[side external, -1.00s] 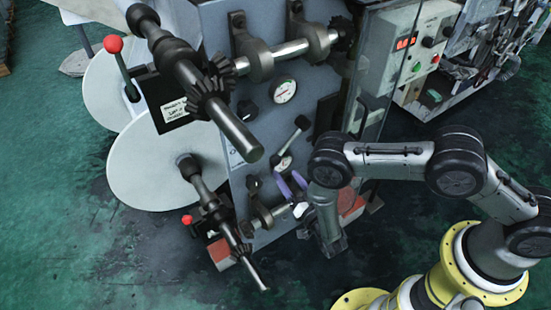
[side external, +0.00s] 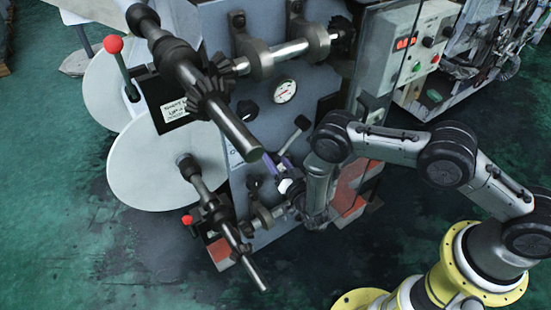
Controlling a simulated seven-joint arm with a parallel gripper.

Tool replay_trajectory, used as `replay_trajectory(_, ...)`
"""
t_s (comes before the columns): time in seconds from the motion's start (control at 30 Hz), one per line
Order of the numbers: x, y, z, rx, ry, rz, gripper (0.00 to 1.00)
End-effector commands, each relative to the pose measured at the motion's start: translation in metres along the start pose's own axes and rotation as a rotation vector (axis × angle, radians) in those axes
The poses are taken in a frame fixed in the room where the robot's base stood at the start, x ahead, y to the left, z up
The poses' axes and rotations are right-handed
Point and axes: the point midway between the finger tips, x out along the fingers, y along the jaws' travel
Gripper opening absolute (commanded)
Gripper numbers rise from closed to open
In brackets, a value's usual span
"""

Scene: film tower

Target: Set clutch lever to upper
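A lever with a dark knob (side external: 301,122) and a pale metal arm stands out from the grey machine's front panel, below a round gauge. It leans up and to the right. It looks like the clutch lever, but I cannot read a label on it. My gripper (side external: 279,166) has purple fingers and is close to the panel, just below this lever's lower end. The fingers are small and partly hidden by my wrist, so I cannot tell whether they are open or touch the lever.
Two red-ball levers, one upper (side external: 114,44) and one lower (side external: 187,220), stand at the machine's left. A thick upper shaft (side external: 222,110) and a thin lower shaft (side external: 245,262) jut forward near my gripper. Green floor (side external: 70,250) is clear at left.

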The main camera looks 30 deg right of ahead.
Motion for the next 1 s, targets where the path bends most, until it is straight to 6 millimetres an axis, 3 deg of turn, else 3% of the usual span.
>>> replay_trajectory(0.03, -0.0002, 0.0, 0.0, 0.0, 0.0, 0.0, 0.47)
replay_trajectory(0.3, -0.0004, 0.0002, 0.0, 0.0, 0.0, 0.0, 0.0)
replay_trajectory(1.0, -0.0008, 0.0005, 0.0001, -0.001, 0.0, 0.001, 0.0)
